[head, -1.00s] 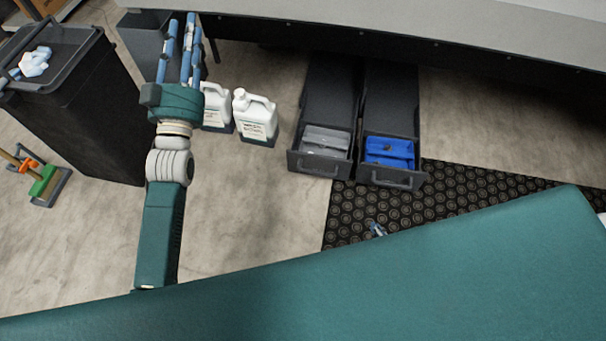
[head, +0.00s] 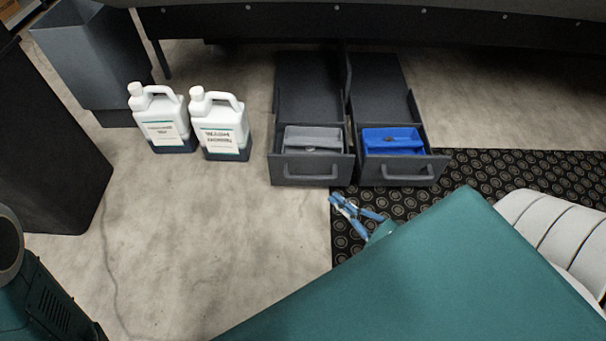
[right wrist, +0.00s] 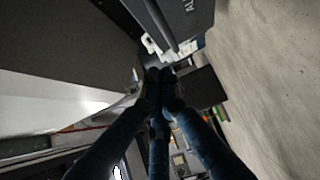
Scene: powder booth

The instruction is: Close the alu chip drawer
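Two dark drawers stand pulled out side by side under the bench. No label is readable on either front, so I cannot tell which is the alu chip drawer. My right gripper (head: 337,201) is in front of and below the drawer fronts, apparently apart from them. In the right wrist view its blue fingers (right wrist: 160,76) converge at the tips, with nothing seen between them. A dark panel (right wrist: 180,22) there carries partly cut-off letters, seemingly "AL". My left gripper is out of view.
Two white jugs (head: 163,120) (head: 221,126) stand left of the drawers. A grey bin (head: 92,60) and a dark bin (head: 45,140) are farther left. The bench (head: 380,22) overhangs the drawers. A black studded mat (head: 530,175) lies at right; the floor before the jugs is clear.

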